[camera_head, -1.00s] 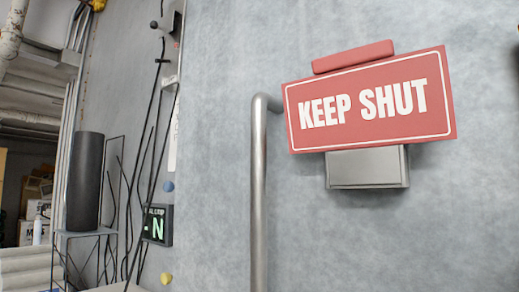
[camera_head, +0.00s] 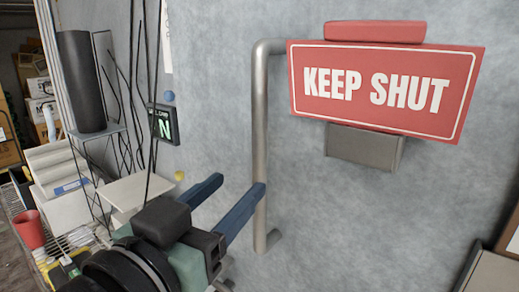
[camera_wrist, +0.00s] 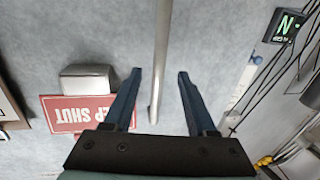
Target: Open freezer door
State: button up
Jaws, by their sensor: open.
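The grey freezer door (camera_head: 220,110) fills the middle of the head view. Its steel bar handle (camera_head: 260,140) stands upright, bent into the door at top and bottom. My gripper (camera_head: 240,188) is open, with two blue fingers pointing at the handle's lower part. In the wrist view, the handle (camera_wrist: 160,60) runs between the spread fingertips of my gripper (camera_wrist: 160,73), with a gap on each side. No contact shows. A red "KEEP SHUT" sign (camera_head: 385,88) is on the door right of the handle, above a grey block (camera_head: 365,148).
Left of the handle are a small green-lit display (camera_head: 163,124), hanging black cables and a dark cylinder (camera_head: 82,85). A shelf with boxes, papers and a red cup (camera_head: 30,230) stands at the lower left. A framed board (camera_head: 490,270) edges in at the lower right.

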aim_at(256, 166)
jog(key=p+x, duration=0.3)
jog(key=x, duration=0.5)
jog(key=shift+w+d, duration=0.15)
jog(key=shift+w, duration=0.15)
grip_shut()
dwell(1.0)
